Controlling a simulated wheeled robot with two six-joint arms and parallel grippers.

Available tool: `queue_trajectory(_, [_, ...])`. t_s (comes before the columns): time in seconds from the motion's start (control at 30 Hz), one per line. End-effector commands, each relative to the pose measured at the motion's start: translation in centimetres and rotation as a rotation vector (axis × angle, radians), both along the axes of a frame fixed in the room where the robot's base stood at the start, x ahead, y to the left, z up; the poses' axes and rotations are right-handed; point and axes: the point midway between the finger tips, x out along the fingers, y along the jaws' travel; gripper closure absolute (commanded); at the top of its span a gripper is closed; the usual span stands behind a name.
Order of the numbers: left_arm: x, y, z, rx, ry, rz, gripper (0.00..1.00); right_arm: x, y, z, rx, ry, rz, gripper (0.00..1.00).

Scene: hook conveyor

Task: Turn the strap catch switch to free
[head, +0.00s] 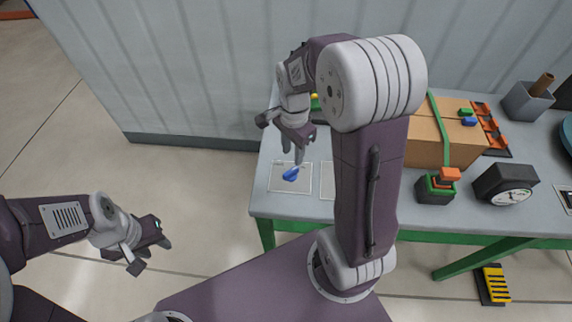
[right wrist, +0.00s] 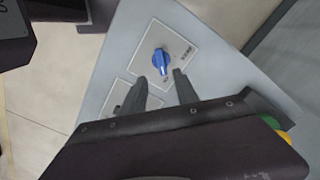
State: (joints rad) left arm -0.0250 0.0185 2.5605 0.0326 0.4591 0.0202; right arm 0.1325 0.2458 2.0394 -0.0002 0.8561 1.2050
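The blue rotary switch (head: 291,174) sits on a pale square plate (head: 275,185) at the table's left end. In the right wrist view the blue switch (right wrist: 161,61) points down and its plate (right wrist: 190,42) carries small lettering I cannot read. My right gripper (head: 293,157) is just above the switch. In the right wrist view its two fingers (right wrist: 160,76) are spread, with the switch just beyond the tips and nothing between them. My left gripper (head: 153,256) is open and empty over the floor, left of the table.
A second plate (head: 326,189) lies beside the first, partly hidden by my right arm. A cardboard box (head: 426,145) with a green strap (head: 439,122) stands farther right.

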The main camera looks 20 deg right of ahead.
Motion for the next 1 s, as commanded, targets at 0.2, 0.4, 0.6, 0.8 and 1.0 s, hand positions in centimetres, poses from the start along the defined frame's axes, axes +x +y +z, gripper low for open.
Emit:
queue_trajectory(0.2, [0.0, 0.0, -0.7, 0.0, 0.0, 0.0, 0.64, -0.2, 0.1, -4.4, 0.001, 0.007, 0.002, 0.64])
queue_trajectory(0.4, [0.0, 0.0, -1.1, 0.0, 0.0, 0.0, 0.64, -0.1, 0.1, -7.8, 0.001, 0.004, 0.002, 0.64])
queue_trajectory(0.6, [0.0, 0.0, -1.1, 0.0, 0.0, 0.0, 0.64, 0.0, 0.1, -8.8, 0.0, 0.001, 0.002, 0.64])
queue_trajectory(0.8, [0.0, 0.0, -1.1, 0.0, 0.0, 0.0, 0.64, 0.0, 0.1, -8.8, 0.0, 0.0, 0.002, 0.69])
queue_trajectory(1.0, [0.0, 0.0, -1.1, 0.0, 0.0, 0.0, 0.64, 0.0, 0.1, -8.8, 0.0, 0.0, 0.002, 1.0])
